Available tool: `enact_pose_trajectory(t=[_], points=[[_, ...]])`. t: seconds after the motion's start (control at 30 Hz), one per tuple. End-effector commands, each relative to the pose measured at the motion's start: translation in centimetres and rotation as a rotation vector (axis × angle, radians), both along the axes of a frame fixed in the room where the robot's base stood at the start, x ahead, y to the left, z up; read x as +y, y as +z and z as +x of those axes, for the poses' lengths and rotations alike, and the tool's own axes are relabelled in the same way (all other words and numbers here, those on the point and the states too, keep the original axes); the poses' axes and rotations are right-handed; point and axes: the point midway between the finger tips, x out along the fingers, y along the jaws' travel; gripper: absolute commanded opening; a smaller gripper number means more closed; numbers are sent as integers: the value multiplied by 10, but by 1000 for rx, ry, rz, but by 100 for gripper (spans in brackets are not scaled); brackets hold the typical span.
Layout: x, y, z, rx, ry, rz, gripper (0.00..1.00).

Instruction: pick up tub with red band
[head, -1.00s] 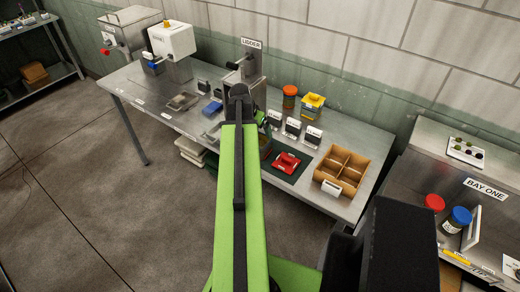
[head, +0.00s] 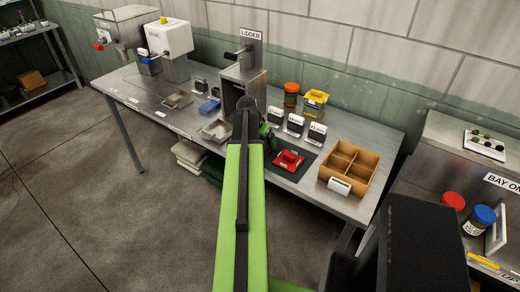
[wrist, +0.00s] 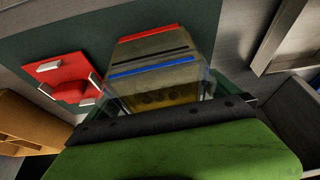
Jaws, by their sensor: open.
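In the wrist view, see-through tubs with brownish contents stand close together on a dark green mat (wrist: 205,25). A red band (wrist: 148,32) crosses the farthest part, with a black band behind a blue band (wrist: 152,66) nearer. I cannot tell how the tubs are stacked. My gripper's dark edge (wrist: 160,122) lies just below the nearest clear tub (wrist: 165,92); the fingers are hard to make out and no grip on the red-banded tub shows. In the head view my green arm hides most of the gripper and the tubs beside the mat (head: 300,172).
A red fixture (head: 289,160) sits on the mat. A divided wooden box (head: 350,167) stands right of it. Several small labelled blocks, an orange-lidded jar (head: 291,94) and a yellow-topped box (head: 315,103) stand behind. The lidder (head: 243,80) rises left of the mat.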

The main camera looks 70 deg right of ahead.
Motion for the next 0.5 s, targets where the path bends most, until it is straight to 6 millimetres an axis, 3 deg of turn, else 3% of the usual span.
enact_pose_trajectory(t=[0.2, 0.5], points=[[0, 0, 0, 0, 1, 0, 99], [0, 0, 0, 0, 1, 0, 59]])
